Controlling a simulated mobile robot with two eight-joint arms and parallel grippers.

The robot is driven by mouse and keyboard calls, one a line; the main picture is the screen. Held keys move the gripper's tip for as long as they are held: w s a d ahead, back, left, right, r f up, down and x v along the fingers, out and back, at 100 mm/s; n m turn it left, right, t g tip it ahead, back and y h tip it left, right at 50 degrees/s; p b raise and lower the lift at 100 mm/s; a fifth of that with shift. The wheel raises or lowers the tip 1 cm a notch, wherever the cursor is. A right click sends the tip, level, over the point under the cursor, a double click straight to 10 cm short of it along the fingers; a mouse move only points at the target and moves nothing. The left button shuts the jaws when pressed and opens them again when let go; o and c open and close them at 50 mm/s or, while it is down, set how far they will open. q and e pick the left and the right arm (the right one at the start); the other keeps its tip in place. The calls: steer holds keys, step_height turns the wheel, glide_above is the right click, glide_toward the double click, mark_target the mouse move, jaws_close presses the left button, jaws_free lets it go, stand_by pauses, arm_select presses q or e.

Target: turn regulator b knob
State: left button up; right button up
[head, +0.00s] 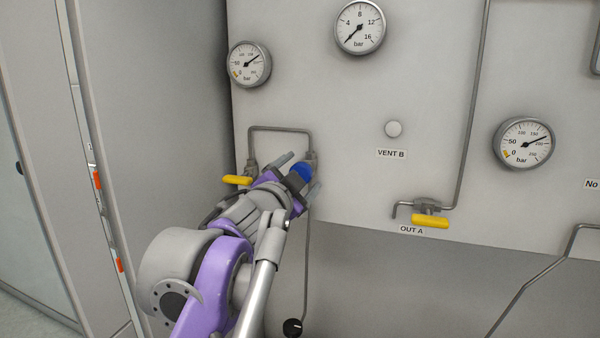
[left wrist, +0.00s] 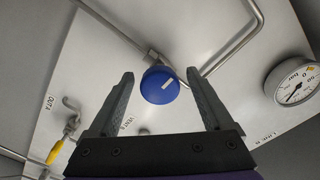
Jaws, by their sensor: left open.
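A round blue knob (head: 302,171) with a white pointer mark sits on the pipework of the pale panel, partly hidden by my left gripper in the head view. No label naming it as regulator b is readable. My left gripper (head: 301,174) is open at the knob, with one finger on either side. In the left wrist view the knob (left wrist: 160,86) shows whole between the two spread fingers (left wrist: 160,75). A gap shows on both sides of it there; its distance in depth is hard to tell. My right gripper is in neither view.
A yellow-handled valve (head: 237,180) is just left of my left gripper. Another yellow valve (head: 430,220) sits above the OUT A label. Pressure gauges (head: 249,64) and grey pipes (head: 280,128) are fixed to the panel. A black knob (head: 292,328) is lower down.

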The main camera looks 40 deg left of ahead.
arm_select(q)
jaws_close()
stand_by(0.5)
